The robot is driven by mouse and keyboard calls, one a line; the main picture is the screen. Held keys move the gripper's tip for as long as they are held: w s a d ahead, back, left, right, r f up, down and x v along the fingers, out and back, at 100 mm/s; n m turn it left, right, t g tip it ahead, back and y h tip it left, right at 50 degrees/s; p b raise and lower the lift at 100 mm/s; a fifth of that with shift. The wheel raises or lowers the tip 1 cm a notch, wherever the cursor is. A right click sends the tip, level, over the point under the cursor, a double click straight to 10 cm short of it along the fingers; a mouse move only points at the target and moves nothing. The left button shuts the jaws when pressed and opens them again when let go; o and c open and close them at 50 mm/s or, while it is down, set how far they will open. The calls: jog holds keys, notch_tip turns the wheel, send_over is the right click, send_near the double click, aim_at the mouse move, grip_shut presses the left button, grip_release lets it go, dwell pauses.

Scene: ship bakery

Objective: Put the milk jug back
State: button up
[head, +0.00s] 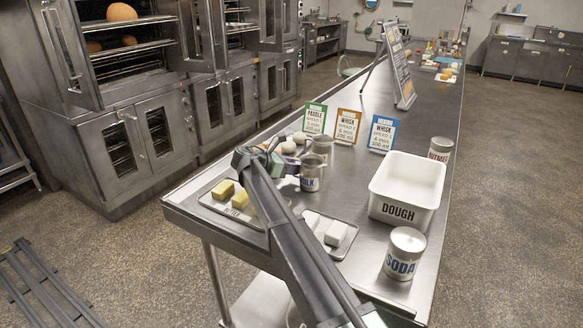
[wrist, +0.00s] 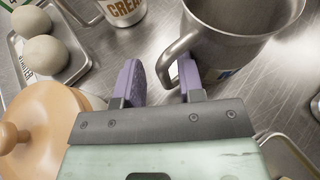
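The milk jug (head: 311,174) is a grey metal jug with a MILK label, standing upright on the steel counter. In the wrist view the jug (wrist: 240,28) is at the upper right, its handle toward my gripper. My gripper (wrist: 160,78) is open, with its two purple fingers apart. The handle's outer bar lies between the fingers, and the right finger is at the handle's loop. I see no firm grip on it. In the head view my gripper (head: 291,167) is just left of the jug, partly hidden by my arm.
A cream jug (wrist: 122,8) stands close behind the milk jug. Eggs (wrist: 45,55) on a tray and a round wooden thing (wrist: 40,130) are left. A butter tray (head: 215,198), a tray of white blocks (head: 345,250), the dough tub (head: 405,207) and soda tin (head: 404,255) stand around.

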jog(key=shift+s+a+r+p, duration=0.1)
jog(key=shift+a+r+p, duration=0.1)
jog(key=shift+r+p, duration=0.2)
jog(key=p+v, duration=0.4)
jog(key=v, duration=0.7)
jog(key=shift+s+a, duration=0.15)
jog(key=shift+a, duration=0.05)
